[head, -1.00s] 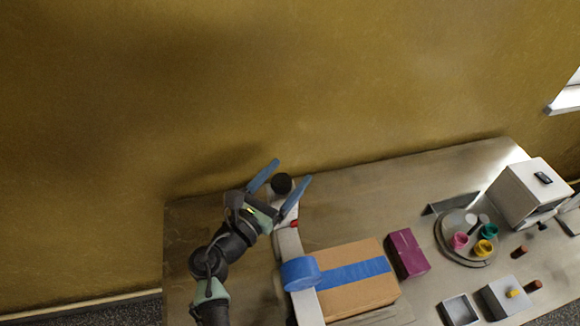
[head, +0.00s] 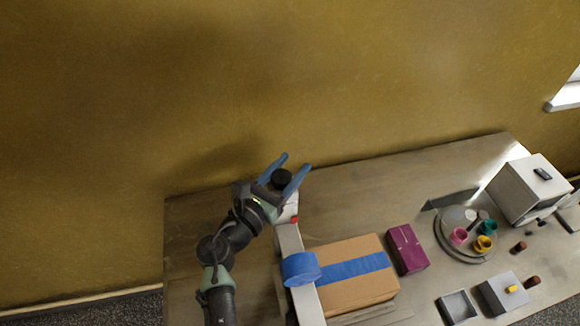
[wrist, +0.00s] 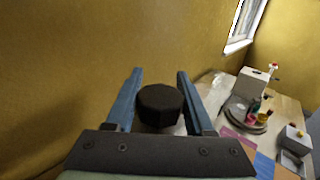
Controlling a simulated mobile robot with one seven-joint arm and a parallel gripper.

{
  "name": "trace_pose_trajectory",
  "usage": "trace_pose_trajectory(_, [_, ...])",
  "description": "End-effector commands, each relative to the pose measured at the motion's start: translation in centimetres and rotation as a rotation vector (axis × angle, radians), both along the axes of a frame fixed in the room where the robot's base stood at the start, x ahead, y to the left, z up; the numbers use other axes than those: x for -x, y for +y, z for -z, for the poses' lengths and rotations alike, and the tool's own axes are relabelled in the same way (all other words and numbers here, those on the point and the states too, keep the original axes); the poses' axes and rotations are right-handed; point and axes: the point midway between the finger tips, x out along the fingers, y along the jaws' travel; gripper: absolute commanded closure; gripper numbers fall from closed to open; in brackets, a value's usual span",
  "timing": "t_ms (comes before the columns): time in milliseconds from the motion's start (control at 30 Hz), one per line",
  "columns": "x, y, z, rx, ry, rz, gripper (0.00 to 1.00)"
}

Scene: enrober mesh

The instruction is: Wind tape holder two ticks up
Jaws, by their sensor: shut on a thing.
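The tape holder is a long pale bar (head: 291,243) with a blue tape roll (head: 300,268) on it, beside a cardboard box. A black round knob (head: 281,179) sits at its far end, near a small red piece (head: 294,219). My gripper (head: 295,162) has its two blue fingers on either side of the knob and is shut on it; the fingertips reach past it. In the wrist view the dark faceted knob (wrist: 160,105) stands between the fingers of my gripper (wrist: 159,72). I see no readable tick marks.
The cardboard box (head: 353,293) with blue tape and a magenta box (head: 407,249) stand right of the bar. Further right are a round tray (head: 447,247) with coloured cups, a white machine (head: 527,194) and small grey boxes. The wall (head: 290,80) rises close behind the table.

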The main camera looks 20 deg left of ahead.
Motion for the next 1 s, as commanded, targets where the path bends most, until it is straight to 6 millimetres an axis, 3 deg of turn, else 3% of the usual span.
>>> trace_pose_trajectory(367, [0.0, 0.1, 0.0, 0.0, 0.002, -0.086, 1.0])
trace_pose_trajectory(1000, [0.0, 1.4, 0.1, -0.001, 0.001, -0.524, 1.0])
